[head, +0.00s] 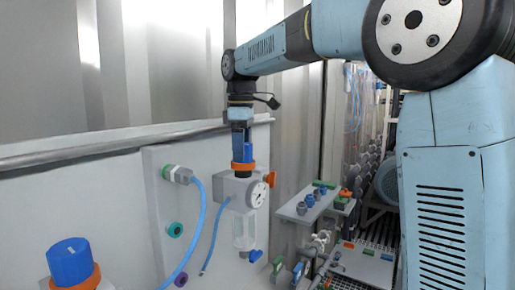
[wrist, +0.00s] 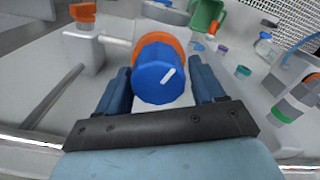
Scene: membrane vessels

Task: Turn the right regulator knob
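The right regulator's blue knob (wrist: 158,82) has a white line across its face, pointing up and right in the wrist view, and an orange ring (wrist: 161,42) behind it. In the head view this knob (head: 242,154) sits above an orange ring on the white regulator with a round gauge (head: 257,194). My gripper (wrist: 160,68) is open around the knob, one blue finger on each side, with narrow gaps. In the head view my gripper (head: 241,142) points straight down over it. A second blue knob (head: 70,262) on an orange ring stands at the lower left.
A blue hose (head: 193,235) hangs from a fitting on the pale panel (head: 205,155) behind. An orange valve handle (head: 270,179) sticks out right of the regulator. A shelf (head: 301,205) with several caps lies further right.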

